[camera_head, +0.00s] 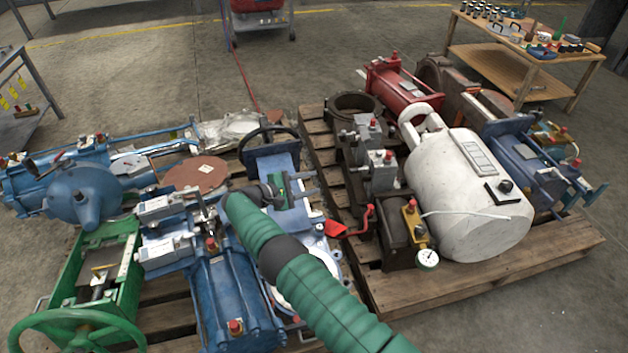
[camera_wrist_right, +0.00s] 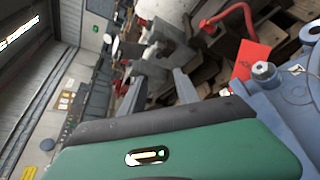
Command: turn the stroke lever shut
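A red bent lever (camera_head: 362,222) stands beside the front left edge of the right pallet, with a red tag (camera_head: 336,229) next to it. In the right wrist view the red lever (camera_wrist_right: 232,14) is at the top and the tag (camera_wrist_right: 252,60) below it. I cannot tell for sure that this is the stroke lever. My right gripper (camera_head: 314,187) is over the blue valve parts, left of and apart from the red lever. In the wrist view its two grey fingers (camera_wrist_right: 160,92) are spread with nothing held between them. My left gripper does not show.
The left pallet carries blue actuators (camera_head: 230,295) and a green handwheel (camera_head: 75,330). The right pallet (camera_head: 480,275) carries a white cylinder (camera_head: 465,190), a gauge (camera_head: 427,259) and a red actuator (camera_head: 400,85). A wooden table (camera_head: 500,72) stands behind. The floor at the right is clear.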

